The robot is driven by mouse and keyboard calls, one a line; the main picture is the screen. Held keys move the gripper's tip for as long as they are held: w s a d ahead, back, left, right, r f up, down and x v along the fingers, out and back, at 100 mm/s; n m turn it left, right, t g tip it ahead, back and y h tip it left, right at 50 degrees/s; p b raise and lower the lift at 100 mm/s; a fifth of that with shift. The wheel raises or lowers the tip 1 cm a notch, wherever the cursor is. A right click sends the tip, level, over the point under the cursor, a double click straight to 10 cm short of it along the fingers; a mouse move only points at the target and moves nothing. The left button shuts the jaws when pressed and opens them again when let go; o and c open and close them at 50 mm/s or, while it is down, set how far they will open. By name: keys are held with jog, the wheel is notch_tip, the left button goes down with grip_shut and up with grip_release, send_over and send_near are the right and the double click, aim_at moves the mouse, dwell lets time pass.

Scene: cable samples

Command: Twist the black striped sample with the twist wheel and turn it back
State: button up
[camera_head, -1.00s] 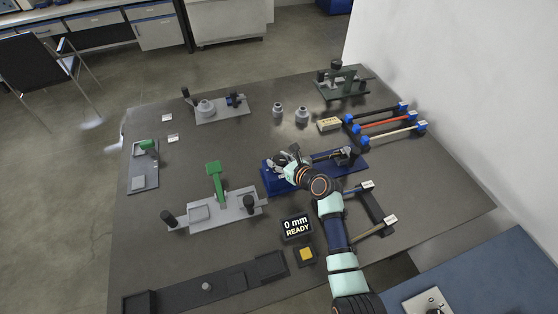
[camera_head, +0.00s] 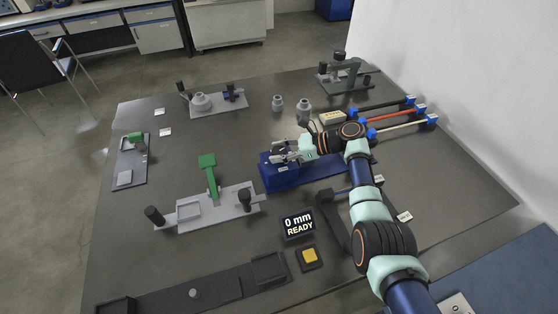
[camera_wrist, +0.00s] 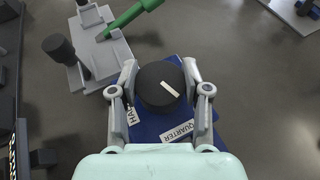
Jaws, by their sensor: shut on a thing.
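The twist wheel (camera_wrist: 160,87) is a round black knob with a white pointer line, at the left end of the blue twist fixture (camera_head: 285,177). In the wrist view, my gripper (camera_wrist: 160,82) has one finger on each side of the wheel and is shut on it. The white line points up-left to down-right. Labels on the blue plate (camera_wrist: 150,128) read QUARTER and, partly covered, HA. In the head view, my gripper (camera_head: 287,152) is over the fixture's left end, and my arm hides most of its right part. I cannot make out the black striped sample in the fixture.
A rack at right holds black (camera_head: 380,107), red (camera_head: 395,116) and pale (camera_head: 405,127) rods with blue ends. A display (camera_head: 298,224) reads 0 mm READY. A grey fixture with a green lever (camera_head: 208,175) stands left. Small grey weights (camera_head: 303,107) stand behind.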

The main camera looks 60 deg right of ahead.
jog(key=shift+f+n+y+b, duration=0.35)
jog(key=shift+n+y+b, duration=0.05)
jog(key=shift+b, duration=0.65)
jog(key=shift+r+n+g+y+b, duration=0.3)
jog(key=shift+g+b, duration=0.1)
jog(key=shift+b, duration=0.2)
jog(key=o, duration=1.2)
jog(key=shift+c, duration=0.2)
jog(key=shift+s, duration=0.1)
jog(key=v, duration=1.2)
jog(key=shift+f, duration=0.1)
